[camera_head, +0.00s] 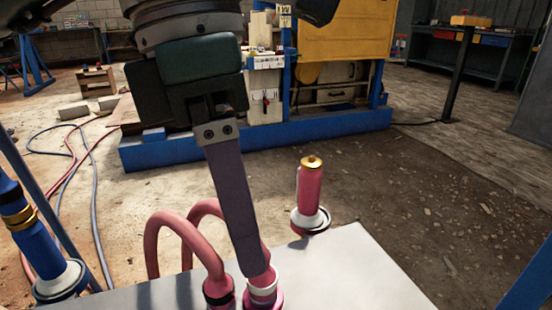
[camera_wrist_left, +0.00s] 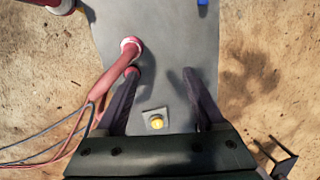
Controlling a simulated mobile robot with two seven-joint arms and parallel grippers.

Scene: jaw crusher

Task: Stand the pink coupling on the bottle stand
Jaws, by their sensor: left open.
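An upright pink coupling-like cylinder (camera_head: 311,188) with a gold cap stands on a round white-and-dark base at the table's far edge. Two pink hose ends with collars, one on the left (camera_head: 218,290) and one on the right (camera_head: 263,290), rise at the table's front. I cannot tell which piece is the bottle stand. My left gripper (camera_head: 256,264) points down. Its visible finger overlaps the right hose end; contact is unclear. In the left wrist view my left gripper (camera_wrist_left: 160,75) is open and its fingers are apart, with a pink hose end (camera_wrist_left: 130,44) beyond the left fingertip.
The pale table (camera_head: 350,270) is mostly bare on its right. A square plate with a yellow knob (camera_wrist_left: 156,121) lies between the fingers in the wrist view. A blue coupling (camera_head: 30,225) leans at the left. A blue-and-yellow machine (camera_head: 345,35) stands behind; the floor between is open.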

